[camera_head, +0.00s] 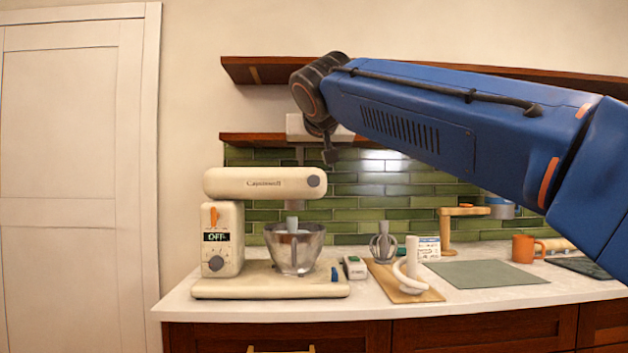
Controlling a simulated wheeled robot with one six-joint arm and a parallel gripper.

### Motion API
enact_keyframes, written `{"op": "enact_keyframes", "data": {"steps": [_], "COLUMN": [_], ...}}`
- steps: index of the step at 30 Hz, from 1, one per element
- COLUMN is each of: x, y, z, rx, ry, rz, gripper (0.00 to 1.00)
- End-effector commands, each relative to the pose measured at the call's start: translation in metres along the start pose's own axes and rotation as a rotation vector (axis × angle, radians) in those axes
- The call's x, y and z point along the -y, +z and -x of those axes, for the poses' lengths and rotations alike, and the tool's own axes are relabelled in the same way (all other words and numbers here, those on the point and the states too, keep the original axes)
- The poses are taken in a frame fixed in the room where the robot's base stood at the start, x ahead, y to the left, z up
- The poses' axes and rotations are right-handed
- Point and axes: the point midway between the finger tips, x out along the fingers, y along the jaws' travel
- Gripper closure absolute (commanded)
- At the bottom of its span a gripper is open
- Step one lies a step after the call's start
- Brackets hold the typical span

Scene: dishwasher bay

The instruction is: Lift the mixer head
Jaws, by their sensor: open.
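The cream stand mixer stands at the left end of the white counter. The mixer body (223,238) has an orange lever, a display reading OFF and a grey knob; the base (262,288) carries a blue lever at right. My gripper (328,156) is small and dark below the end of my blue arm. It is open, up and to the right of the mixer head, apart from it. Its fingers are hard to make out.
Right of the mixer are a small box (355,267), a whisk (384,246) and a white hook (411,268) on a wooden board (420,294). A grey-green mat (484,273) and an orange mug (527,248) are further right. Wooden shelves (250,139) hang above. A white door (75,180) is left.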

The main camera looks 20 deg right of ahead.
Motion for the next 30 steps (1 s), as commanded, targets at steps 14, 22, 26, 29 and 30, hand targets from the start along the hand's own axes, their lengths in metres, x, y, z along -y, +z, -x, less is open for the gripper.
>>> {"op": "enact_keyframes", "data": {"steps": [14,22,26,29,30], "x": [0.0,-0.001,-0.001,0.0,0.0], "y": [0.001,0.001,0.001,0.001,0.001], "z": [-0.086,-0.121,-0.129,-0.131,-0.131], "rx": [0.002,0.001,0.001,0.001,0.001], "ry": [0.002,0.001,0.0,0.0,0.0], "rz": [0.0,0.001,0.001,0.001,0.001], "gripper": [0.53,0.53,0.53,0.53,0.53]}}
